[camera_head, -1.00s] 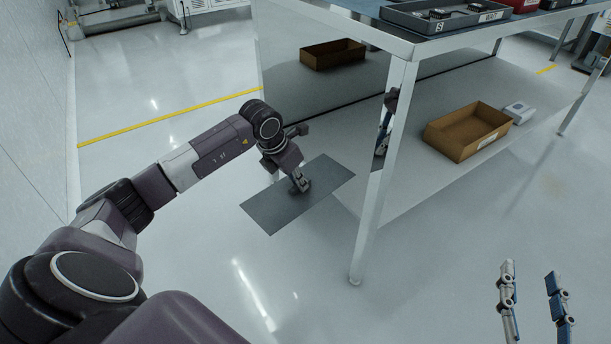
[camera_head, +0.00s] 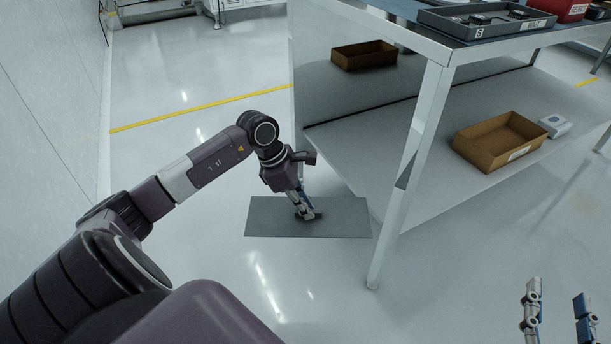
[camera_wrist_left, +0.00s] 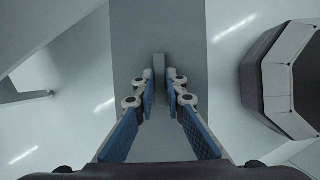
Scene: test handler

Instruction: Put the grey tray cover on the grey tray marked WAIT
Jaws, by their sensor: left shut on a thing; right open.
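The grey tray cover (camera_head: 270,217) is a flat dark grey rectangle in the head view, held above the floor left of the bench's near leg. My left gripper (camera_head: 308,214) points down at its middle and is shut on it. In the left wrist view the fingers (camera_wrist_left: 160,85) close on a small upright grip on the cover (camera_wrist_left: 158,30). A grey tray (camera_head: 485,21) with dark parts in it stands on the bench top; its front label is too small to read surely. My right gripper (camera_head: 557,318) is open and empty at the lower right.
The metal bench (camera_head: 432,95) has a lower shelf with two brown boxes (camera_head: 365,56) (camera_head: 500,140) and a small white box (camera_head: 554,125). A red bin (camera_head: 568,8) stands beside the tray. A bench leg is close to the cover's right end. Floor at left is clear.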

